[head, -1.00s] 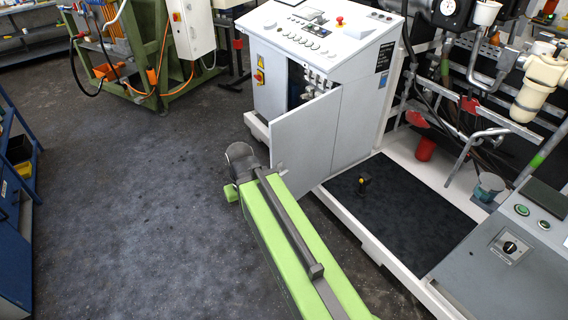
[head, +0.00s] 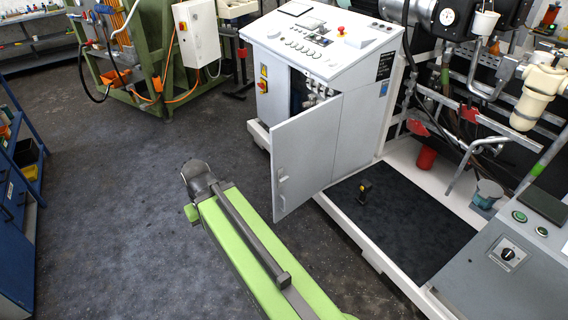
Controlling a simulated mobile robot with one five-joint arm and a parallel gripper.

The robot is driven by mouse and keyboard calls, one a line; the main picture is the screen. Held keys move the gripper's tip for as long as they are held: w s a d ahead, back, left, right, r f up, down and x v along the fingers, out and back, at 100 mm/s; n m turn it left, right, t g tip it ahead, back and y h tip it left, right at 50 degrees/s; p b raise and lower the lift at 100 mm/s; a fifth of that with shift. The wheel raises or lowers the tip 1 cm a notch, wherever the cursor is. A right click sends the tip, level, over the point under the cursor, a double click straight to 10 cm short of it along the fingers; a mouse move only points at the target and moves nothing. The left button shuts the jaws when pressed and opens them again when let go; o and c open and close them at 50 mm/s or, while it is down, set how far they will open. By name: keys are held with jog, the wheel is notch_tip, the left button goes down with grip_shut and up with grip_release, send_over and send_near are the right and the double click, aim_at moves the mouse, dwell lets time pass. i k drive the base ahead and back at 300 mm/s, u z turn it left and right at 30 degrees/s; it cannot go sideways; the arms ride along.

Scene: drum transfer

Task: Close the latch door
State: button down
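The latch door (head: 306,150) is a light grey panel on the front of the grey control cabinet (head: 361,112). It stands ajar, swung out toward me, with a dark gap and some fittings showing behind its upper edge. A small latch (head: 283,177) sits near its left edge. My green arm reaches up from the bottom of the view. My gripper (head: 196,176) is at its far end, left of the door and apart from it in the picture. The fingers are too small and turned away to tell open from shut.
A white-framed platform with a black mat (head: 376,213) lies right of the door. A grey console (head: 500,260) stands at the lower right. A green frame (head: 150,60) stands at the back left, blue shelving (head: 18,220) at the left. The dark floor (head: 110,200) between is clear.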

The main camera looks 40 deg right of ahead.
aim_at(303, 147)
jog(key=z, duration=0.05)
jog(key=i, duration=1)
jog(key=u, duration=0.1)
